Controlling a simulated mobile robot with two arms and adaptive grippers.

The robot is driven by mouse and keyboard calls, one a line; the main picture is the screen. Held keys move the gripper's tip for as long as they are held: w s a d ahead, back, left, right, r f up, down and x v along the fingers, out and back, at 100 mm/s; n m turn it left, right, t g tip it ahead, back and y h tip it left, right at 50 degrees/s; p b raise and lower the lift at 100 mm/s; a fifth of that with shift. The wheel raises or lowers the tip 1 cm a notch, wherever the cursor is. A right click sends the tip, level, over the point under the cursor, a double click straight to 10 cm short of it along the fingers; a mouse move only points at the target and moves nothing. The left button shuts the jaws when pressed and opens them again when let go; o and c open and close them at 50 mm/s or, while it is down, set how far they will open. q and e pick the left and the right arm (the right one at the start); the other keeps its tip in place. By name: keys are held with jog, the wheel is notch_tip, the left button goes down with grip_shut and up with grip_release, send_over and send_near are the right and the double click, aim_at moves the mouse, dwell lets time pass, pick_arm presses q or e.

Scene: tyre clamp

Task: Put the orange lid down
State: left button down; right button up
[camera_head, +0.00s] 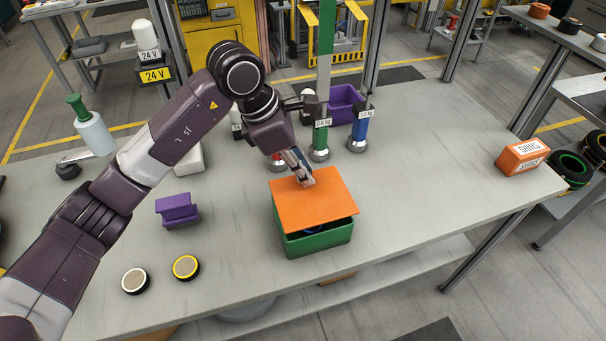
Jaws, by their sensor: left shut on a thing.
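The orange lid (318,206) is a flat plate over the green box (317,243) near the middle of the table. The lid sits slightly skewed over the box, and a dark gap shows under its right front edge. Something blue shows inside through the gap. My left gripper (304,181) comes down from above and is shut on the lid at its far part; the exact grip point is partly hidden by the fingers. I cannot tell whether the lid touches the box rim. My right gripper is not in view.
A green and a blue tool (359,124) and a purple bin (342,104) stand behind the lid. An orange SHIMS box (522,157) is at the right. The table (430,170) between is clear.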

pick_arm(q)
notch_tip(320, 180, down, 3)
jog(key=shift+r, duration=0.15)
jog(key=shift+f+b, duration=0.5)
jog(key=shift+f, duration=0.1)
jog(key=c, duration=1.7)
grip_release()
jog(key=shift+c, duration=0.2)
jog(key=shift+r, duration=0.1)
jog(key=shift+r, duration=0.1)
